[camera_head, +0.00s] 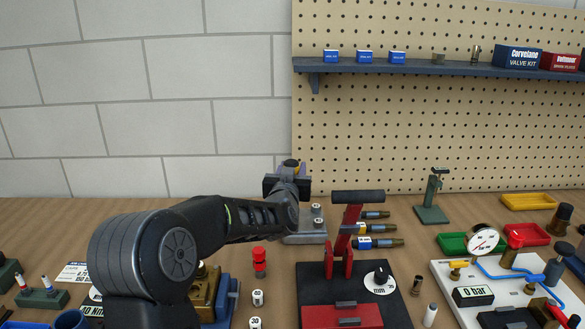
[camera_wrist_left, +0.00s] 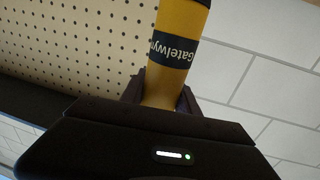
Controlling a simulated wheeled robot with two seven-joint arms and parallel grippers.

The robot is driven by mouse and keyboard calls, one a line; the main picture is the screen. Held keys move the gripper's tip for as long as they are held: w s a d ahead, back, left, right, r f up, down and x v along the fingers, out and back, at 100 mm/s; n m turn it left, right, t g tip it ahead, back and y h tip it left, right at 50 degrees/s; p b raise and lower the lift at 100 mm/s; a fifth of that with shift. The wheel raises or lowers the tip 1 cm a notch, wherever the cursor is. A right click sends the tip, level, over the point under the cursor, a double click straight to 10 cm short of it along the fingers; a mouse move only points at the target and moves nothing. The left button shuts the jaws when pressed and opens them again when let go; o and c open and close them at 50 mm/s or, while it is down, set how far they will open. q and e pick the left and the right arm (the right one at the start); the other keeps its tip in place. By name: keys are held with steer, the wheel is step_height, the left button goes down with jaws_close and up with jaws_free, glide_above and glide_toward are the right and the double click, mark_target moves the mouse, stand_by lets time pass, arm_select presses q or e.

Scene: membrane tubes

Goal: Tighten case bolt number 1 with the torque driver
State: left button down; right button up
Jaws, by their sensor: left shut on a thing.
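My left gripper (camera_head: 288,184) is raised over the back of the bench, near the left edge of the pegboard. In the left wrist view the driver (camera_wrist_left: 168,70) is a yellow cylinder with a black "Gatelwyn" band, held between the fingers (camera_wrist_left: 160,92). Its working tip is hidden. A brass-coloured body (camera_head: 207,290) in a blue holder (camera_head: 229,300) is partly hidden behind my left arm. I cannot make out bolt number 1. My right gripper is not in view.
A grey stand (camera_head: 305,238) with round metal tops is below the gripper. A red-handled press (camera_head: 348,240) stands to its right on a black base (camera_head: 395,305). A gauge board (camera_head: 450,290) is at the right.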

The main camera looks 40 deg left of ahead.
arm_select(q)
steer(key=shift+r+p, duration=1.45)
steer(key=shift+r, duration=1.45)
